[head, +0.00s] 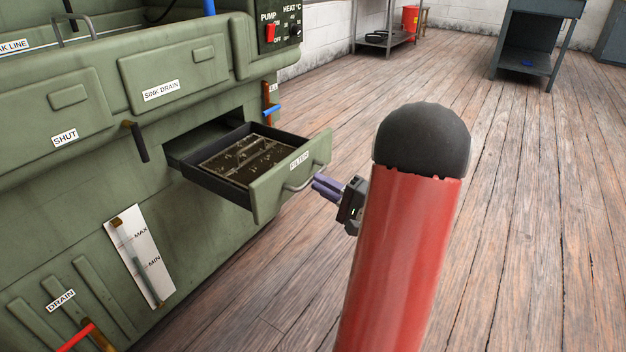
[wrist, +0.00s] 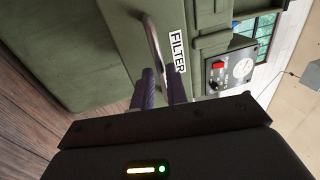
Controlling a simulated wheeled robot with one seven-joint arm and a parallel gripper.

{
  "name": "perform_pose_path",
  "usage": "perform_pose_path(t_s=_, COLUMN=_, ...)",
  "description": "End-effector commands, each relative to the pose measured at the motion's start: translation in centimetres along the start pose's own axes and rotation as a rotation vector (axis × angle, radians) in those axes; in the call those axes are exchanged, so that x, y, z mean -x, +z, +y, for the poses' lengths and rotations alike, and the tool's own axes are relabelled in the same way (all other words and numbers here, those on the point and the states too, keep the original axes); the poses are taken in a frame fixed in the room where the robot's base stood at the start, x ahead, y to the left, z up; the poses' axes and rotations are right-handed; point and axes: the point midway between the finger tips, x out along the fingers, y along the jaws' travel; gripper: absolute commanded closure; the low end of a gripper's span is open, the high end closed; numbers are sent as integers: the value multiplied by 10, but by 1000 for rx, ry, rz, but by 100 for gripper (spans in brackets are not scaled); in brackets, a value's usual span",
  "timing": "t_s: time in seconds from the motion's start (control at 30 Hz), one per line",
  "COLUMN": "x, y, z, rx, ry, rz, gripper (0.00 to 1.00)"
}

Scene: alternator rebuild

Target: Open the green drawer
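The green drawer (head: 272,191), labelled FILTER, is pulled well out of the green cabinet. Its dark tray with a grid and brown contents shows from above. Its metal bar handle (head: 300,185) is on the front face. My gripper (head: 318,184) is at the right end of this handle, in front of the drawer. In the wrist view the two purple fingers (wrist: 163,88) are close together, one on each side of the handle (wrist: 153,42), and appear shut on it. The exact contact is small and partly hidden.
The green cabinet (head: 60,215) fills the left, with SINK DRAIN and SHUT panels, a blue-handled valve (head: 271,111) near the drawer and a red-handled drain valve (head: 78,338) at the bottom. Wooden floor (head: 540,200) to the right is clear. A grey cart (head: 528,45) stands far back.

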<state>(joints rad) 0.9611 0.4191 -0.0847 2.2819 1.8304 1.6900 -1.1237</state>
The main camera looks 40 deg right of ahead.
Motion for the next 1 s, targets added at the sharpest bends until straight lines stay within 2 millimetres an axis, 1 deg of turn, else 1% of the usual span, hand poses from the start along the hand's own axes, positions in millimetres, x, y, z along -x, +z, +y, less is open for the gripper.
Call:
perform_pose_path(t_s=0.03, x=10, y=-1, z=1, rx=-1, ry=1, rz=3, gripper=85)
perform_pose_path(t_s=0.1, x=21, y=0, z=1, rx=-1, ry=1, rz=3, gripper=85)
perform_pose_path(t_s=0.2, x=33, y=0, z=1, rx=0, ry=1, rz=1, gripper=85)
perform_pose_path(t_s=0.3, x=40, y=0, z=1, rx=0, ry=1, rz=0, gripper=85)
perform_pose_path(t_s=0.4, x=43, y=1, z=1, rx=-1, ry=0, rz=-2, gripper=85)
perform_pose_path(t_s=0.87, x=42, y=0, z=0, rx=0, ry=0, rz=-1, gripper=85)
perform_pose_path(t_s=0.97, x=38, y=5, z=-1, rx=-4, ry=9, rz=-21, gripper=85)
perform_pose_path(t_s=1.0, x=34, y=12, z=-2, rx=-10, ry=20, rz=-45, gripper=85)
